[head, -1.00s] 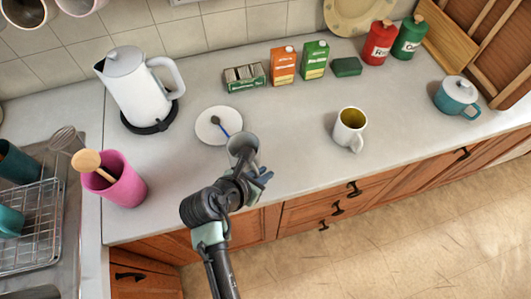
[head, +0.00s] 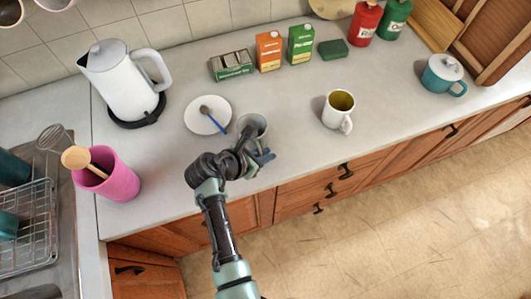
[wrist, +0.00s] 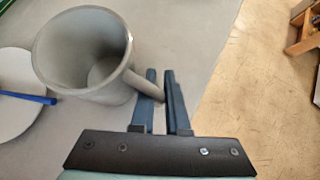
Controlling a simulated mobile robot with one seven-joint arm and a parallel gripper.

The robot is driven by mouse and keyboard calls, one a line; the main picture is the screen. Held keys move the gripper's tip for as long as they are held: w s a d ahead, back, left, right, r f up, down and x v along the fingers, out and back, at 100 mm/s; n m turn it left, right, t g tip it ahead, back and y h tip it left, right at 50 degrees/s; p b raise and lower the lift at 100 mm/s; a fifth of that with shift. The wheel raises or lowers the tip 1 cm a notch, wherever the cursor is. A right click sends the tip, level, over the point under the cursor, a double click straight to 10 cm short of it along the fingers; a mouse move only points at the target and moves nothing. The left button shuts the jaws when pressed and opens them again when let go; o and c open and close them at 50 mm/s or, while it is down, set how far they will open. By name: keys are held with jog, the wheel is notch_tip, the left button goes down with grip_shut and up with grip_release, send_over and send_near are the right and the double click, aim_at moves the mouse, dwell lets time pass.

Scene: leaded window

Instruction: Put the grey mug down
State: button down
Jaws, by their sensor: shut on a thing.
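The grey mug (head: 253,126) is at the front part of the counter, just right of the white saucer, partly hidden by my arm in the head view. In the wrist view the mug (wrist: 82,52) appears upright or nearly so, with its handle toward my gripper. My gripper (wrist: 165,88) is shut on the mug's handle, which sits between the two blue fingers. In the head view my gripper (head: 264,157) is beside the mug on its front side. I cannot tell whether the mug's base touches the counter (head: 290,120).
A white saucer (head: 197,119) with a blue spoon (head: 213,120) lies left of the mug. A white mug (head: 338,110) with a yellow inside stands to the right. A white kettle (head: 125,80) and pink utensil pot (head: 112,178) are left. The counter between the mugs is clear.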

jog(key=shift+f, duration=0.3)
jog(key=c, duration=0.9)
grip_release()
jog(key=shift+a+r, duration=0.1)
jog(key=v, duration=1.2)
jog(key=w+a+r+m+t+y, duration=0.1)
jog(key=w+r+m+t+y, duration=0.15)
jog(key=w+r+m, duration=0.4)
jog(key=w+r+m+t+y, duration=0.1)
jog(key=w+r+m+t, duration=0.2)
jog(key=r, duration=0.7)
jog(key=w+d+r+m+t+y, duration=0.1)
jog(key=w+r+m+t, duration=0.1)
jog(key=r, duration=0.6)
jog(key=w+r+m+t+y, duration=0.1)
jog(key=w+r+m+t, duration=0.15)
jog(key=r, duration=0.55)
jog(key=s+d+r+m+t, duration=0.1)
jog(key=s+r+m+t, duration=0.2)
jog(key=r, duration=0.7)
jog(key=s+d+r+m+t, duration=0.2)
jog(key=s+r+m+t, duration=0.2)
jog(key=s+r, duration=0.4)
jog(key=s+d+r+m+t+y, duration=0.1)
jog(key=s+r+m+t, duration=0.3)
jog(key=r, duration=0.8)
jog(key=shift+s+d+m, duration=0.7)
jog(key=shift+s, duration=0.2)
